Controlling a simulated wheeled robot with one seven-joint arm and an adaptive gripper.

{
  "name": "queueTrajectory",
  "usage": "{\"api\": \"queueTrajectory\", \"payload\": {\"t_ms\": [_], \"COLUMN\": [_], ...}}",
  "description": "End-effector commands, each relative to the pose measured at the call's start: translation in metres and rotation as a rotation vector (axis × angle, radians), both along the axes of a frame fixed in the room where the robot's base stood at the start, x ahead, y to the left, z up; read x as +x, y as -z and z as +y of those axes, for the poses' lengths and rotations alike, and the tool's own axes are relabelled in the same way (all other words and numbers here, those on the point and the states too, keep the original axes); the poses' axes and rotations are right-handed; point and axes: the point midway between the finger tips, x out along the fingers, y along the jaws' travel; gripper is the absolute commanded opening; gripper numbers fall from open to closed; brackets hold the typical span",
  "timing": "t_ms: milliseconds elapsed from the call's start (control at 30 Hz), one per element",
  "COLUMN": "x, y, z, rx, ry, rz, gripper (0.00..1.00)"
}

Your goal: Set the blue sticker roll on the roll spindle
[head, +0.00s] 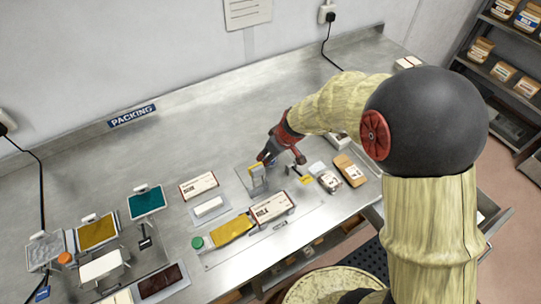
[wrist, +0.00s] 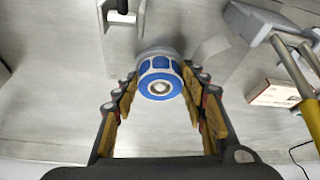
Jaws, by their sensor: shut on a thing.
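The blue sticker roll (wrist: 160,78) is between my fingers in the wrist view, its round end facing the camera. It has a blue and white face with a bright metal-looking centre. My gripper (wrist: 160,92) is shut on it, one finger on each side. A grey stand with bars (wrist: 258,22) is at the upper right of the wrist view. I cannot tell whether the roll is around the roll spindle.
Printed white boxes (head: 199,186) and (head: 271,207) lie on the steel bench, left and front of my gripper. Small packs (head: 330,181) and a brown box (head: 350,170) lie to the right. Coloured trays (head: 97,231) stand at left.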

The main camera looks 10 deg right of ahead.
Motion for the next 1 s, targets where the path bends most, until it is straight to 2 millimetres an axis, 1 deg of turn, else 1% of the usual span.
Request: {"api": "queueTrajectory", "payload": {"t_ms": [267, 300, 667, 1000], "x": [0.0002, 0.0002, 0.0001, -0.0004], "y": [-0.0005, -0.0005, -0.0003, -0.0022], "z": [0.0000, 0.0000, 0.0000, -0.0004], "rx": [0.001, 0.000, 0.000, 0.001], "ry": [0.000, 0.000, 0.000, 0.000], "rz": [-0.001, 0.000, 0.000, -0.001], "gripper": [0.19, 0.43, 0.64, 0.64]}}
